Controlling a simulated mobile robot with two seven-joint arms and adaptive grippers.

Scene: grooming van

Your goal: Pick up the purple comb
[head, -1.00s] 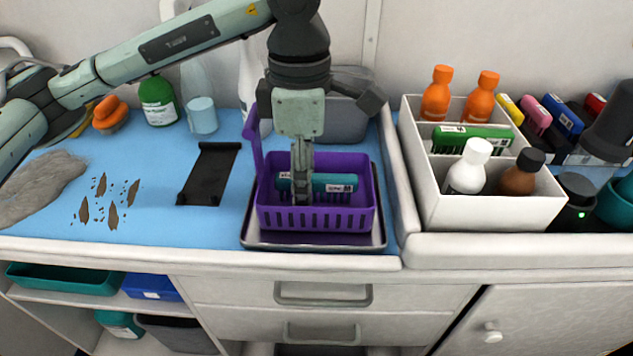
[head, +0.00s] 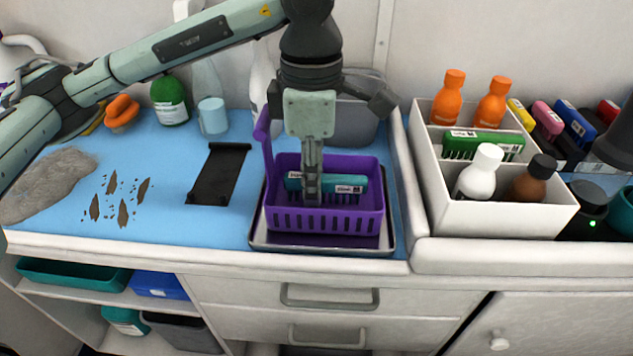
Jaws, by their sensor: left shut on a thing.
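My left gripper (head: 311,196) points down into a purple basket (head: 322,220) and is shut on a teal comb (head: 347,186). The comb has a pale label and dark teeth, and lies across inside the basket. The fingers cover the comb's middle. The basket has a raised purple handle at its left and stands on a metal tray (head: 258,244). No comb that is clearly purple shows; the purple thing here is the basket. My right gripper is not in view.
A white divided box (head: 490,219) at the right holds orange, white and brown bottles and a green comb (head: 483,144). A black holder (head: 219,175) lies left of the basket. Grey fur (head: 45,185) and brown clumps lie farther left. A grey bin (head: 360,125) stands behind the basket.

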